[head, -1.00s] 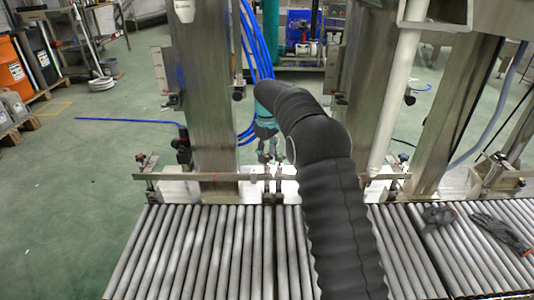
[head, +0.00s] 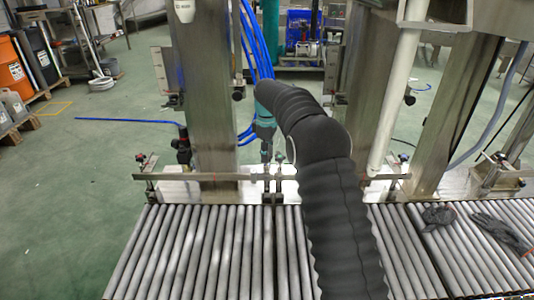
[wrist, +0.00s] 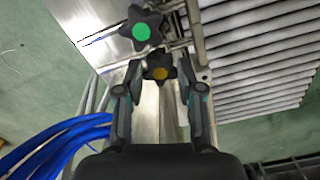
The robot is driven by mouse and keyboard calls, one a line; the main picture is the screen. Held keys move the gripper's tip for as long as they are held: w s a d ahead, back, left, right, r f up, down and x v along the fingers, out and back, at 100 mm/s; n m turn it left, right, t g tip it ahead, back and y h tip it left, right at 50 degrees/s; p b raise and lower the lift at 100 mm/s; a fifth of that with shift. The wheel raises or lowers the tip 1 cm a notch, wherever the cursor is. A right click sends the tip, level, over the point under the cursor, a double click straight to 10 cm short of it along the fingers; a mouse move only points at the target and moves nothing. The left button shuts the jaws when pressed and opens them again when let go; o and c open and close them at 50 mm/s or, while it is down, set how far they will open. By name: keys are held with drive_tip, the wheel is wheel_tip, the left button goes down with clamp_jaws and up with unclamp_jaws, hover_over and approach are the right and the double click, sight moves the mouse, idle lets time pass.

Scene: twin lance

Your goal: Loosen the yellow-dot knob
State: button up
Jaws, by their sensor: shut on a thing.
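The yellow-dot knob (wrist: 158,69) is a dark star-shaped knob with a yellow-orange dot, in the middle of the wrist view. My gripper (wrist: 159,75) is shut on it, with one finger at its left side and one at its right. In the head view my gripper (head: 266,155) points down at the rail over the conveyor, and the knob cannot be made out there. A second star knob with a green dot (wrist: 141,31) sits just beyond the yellow-dot one in the wrist view, clear of the fingers.
A roller conveyor (head: 190,250) runs across the front, with a guide rail (head: 210,177) along its far edge. Steel posts (head: 205,100) stand on both sides of my arm. Blue hoses (wrist: 55,140) hang near my gripper. Dark gloves (head: 500,233) lie on the rollers at right.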

drive_tip(key=shift+n, duration=0.8)
drive_tip(key=o, duration=1.2)
drive_tip(key=shift+c, duration=0.2)
wheel_tip(320, 180, up, 12)
